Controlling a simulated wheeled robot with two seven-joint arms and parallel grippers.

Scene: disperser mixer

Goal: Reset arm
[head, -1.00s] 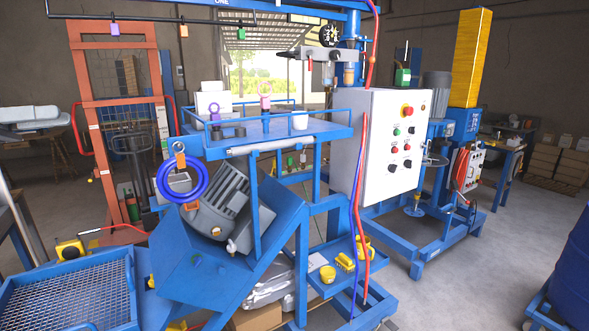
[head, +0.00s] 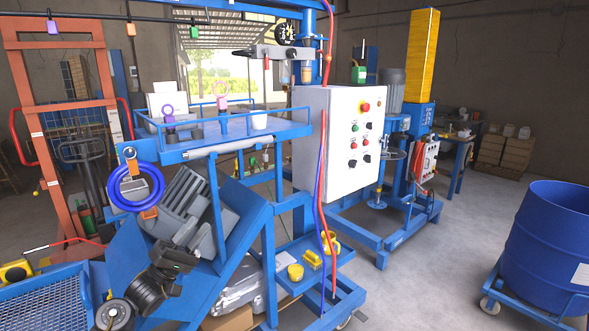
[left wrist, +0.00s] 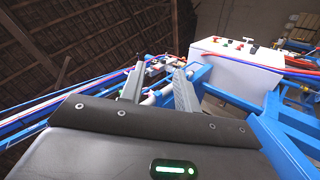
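My left gripper (head: 186,242) reaches in from the lower left of the head view, its dark wrist in front of the blue sloping panel and below the grey motor (head: 188,205). In the left wrist view its two grey fingers (left wrist: 160,88) stand apart with nothing seen between them. Whether it touches the motor or panel cannot be told. My right gripper is in neither view. The white control box (head: 338,140) with red, green and black buttons stands on the blue mixer frame; it also shows in the left wrist view (left wrist: 235,60).
A blue ring (head: 118,190) hangs beside the motor. A blue shelf (head: 235,132) holds small items, including a white cup (head: 259,121). A blue drum (head: 548,240) stands on a wheeled dolly at right. The floor between mixer and drum is clear.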

